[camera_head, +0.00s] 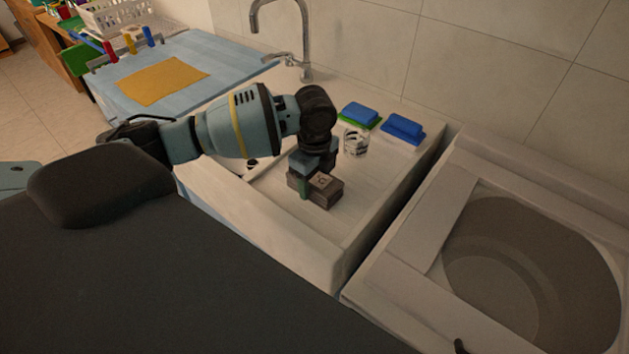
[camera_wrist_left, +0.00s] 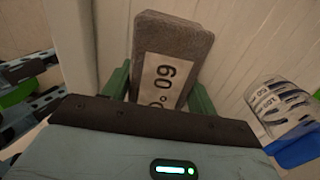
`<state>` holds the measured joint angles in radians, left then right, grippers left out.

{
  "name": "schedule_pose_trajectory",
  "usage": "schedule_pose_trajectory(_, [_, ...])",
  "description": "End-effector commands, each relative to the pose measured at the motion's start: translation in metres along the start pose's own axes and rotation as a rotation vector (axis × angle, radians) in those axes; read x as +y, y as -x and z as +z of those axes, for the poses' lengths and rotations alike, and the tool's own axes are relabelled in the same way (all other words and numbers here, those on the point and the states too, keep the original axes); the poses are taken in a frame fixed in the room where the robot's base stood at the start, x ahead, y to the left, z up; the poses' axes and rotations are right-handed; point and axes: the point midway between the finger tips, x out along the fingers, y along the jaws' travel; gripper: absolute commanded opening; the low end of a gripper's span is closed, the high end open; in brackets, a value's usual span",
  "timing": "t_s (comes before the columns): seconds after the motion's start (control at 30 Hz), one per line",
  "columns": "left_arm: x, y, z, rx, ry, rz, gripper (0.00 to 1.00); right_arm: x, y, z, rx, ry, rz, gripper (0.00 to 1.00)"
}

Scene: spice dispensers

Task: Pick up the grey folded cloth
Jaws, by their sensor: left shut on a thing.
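The grey folded cloth (camera_head: 328,198) is a thick, block-like bundle with a pale label. It is on or just above the white counter beside the sink unit; I cannot tell if it touches. My left gripper (camera_head: 305,186) comes down over it from above and is shut on it. In the left wrist view the cloth (camera_wrist_left: 172,35) sits between the green fingers (camera_wrist_left: 160,95), its label with dark digits facing the camera. The palm hides its near end. My right gripper is not in view.
A clear cup with dark markings (camera_head: 356,142) stands just behind the gripper. Blue and green sponges (camera_head: 358,115) and a blue pair (camera_head: 403,129) lie near the wall. A tap (camera_head: 304,45) stands behind. A round basin (camera_head: 530,270) is at right. A yellow cloth (camera_head: 160,82) lies at left.

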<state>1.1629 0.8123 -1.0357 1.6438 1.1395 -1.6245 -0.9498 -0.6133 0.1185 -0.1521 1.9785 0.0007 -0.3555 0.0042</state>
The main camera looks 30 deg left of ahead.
Motion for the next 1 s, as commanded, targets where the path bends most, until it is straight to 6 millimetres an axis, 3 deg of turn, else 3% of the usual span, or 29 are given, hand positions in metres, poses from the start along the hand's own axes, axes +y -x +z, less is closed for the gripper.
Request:
schedule_pose_trajectory(0.3, [0.003, 0.035, 0.002, -0.001, 0.001, 0.0, 0.33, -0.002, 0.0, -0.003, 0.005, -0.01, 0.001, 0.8])
schedule_pose_trajectory(0.7, [0.099, 0.042, 0.028, -0.004, 0.001, 0.001, 0.33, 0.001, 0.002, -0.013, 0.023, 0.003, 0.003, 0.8])
schedule_pose_trajectory(1.0, [0.144, 0.046, 0.04, -0.001, 0.001, 0.0, 0.33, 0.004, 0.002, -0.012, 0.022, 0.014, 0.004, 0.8])
